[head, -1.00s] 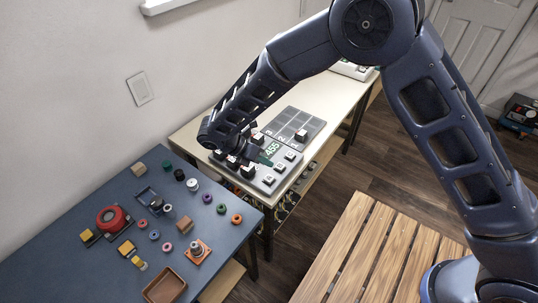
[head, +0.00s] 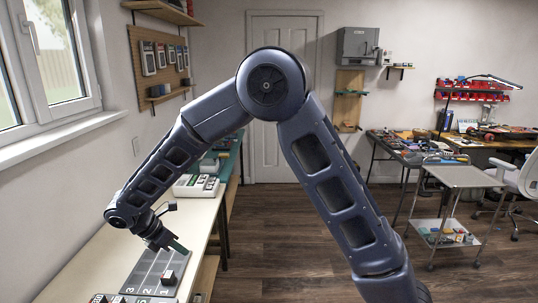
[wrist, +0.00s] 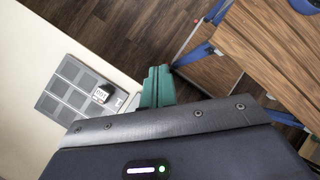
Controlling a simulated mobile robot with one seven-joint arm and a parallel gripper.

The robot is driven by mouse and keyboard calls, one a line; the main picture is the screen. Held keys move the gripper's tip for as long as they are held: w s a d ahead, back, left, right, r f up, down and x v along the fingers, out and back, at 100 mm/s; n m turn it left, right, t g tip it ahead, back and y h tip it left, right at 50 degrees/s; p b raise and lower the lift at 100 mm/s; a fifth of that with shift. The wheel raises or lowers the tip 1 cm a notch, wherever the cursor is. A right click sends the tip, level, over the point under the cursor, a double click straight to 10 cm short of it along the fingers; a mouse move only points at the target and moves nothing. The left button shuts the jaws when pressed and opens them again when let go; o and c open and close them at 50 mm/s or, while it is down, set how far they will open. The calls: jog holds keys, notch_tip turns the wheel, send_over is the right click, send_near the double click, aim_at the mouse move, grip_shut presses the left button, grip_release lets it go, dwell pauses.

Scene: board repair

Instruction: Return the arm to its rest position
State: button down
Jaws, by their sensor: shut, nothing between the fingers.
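My gripper (head: 176,245) is shut and empty. A grey tray with numbered lanes (head: 138,272) lies on the table below the gripper. It also shows in the wrist view (wrist: 66,104), left of the fingers. A dark block with a light label (head: 168,277) sits on the tray, apart from the gripper; the wrist view shows it too (wrist: 103,93).
A white device with keys (head: 196,186) stands farther along the bench line. A wall with a window (head: 52,50) is at the left. A grey cart (head: 462,178) and a cluttered workbench stand at the right. The wooden floor (head: 290,215) between is open.

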jog(key=w+d+r+m+g+y, duration=0.1)
jog(key=w+d+r+m, duration=0.35)
jog(key=d, duration=0.55)
jog(key=w+d+r+m+y, duration=0.1)
jog(key=w+d+r+m, duration=0.4)
jog(key=d, duration=0.4)
jog(key=w+d+r+m+g+y, duration=0.1)
jog(key=w+d+r+m+y, duration=0.15)
jog(key=d+r, duration=0.55)
jog(key=s+d+m+t, duration=0.1)
jog(key=s+d+m, duration=0.2)
jog(key=d, duration=0.6)
jog(key=s+d+r+m+t+y, duration=0.1)
jog(key=s+d+m, duration=0.3)
jog(key=d+m, duration=0.3)
jog(key=s+d+r+m+t, duration=0.1)
jog(key=s+d+m, duration=0.3)
jog(key=d, duration=0.8)
jog(key=shift+s+m+t+y, duration=0.2)
jog(key=shift+m+t+y, duration=0.15)
jog(key=shift+m, duration=0.55)
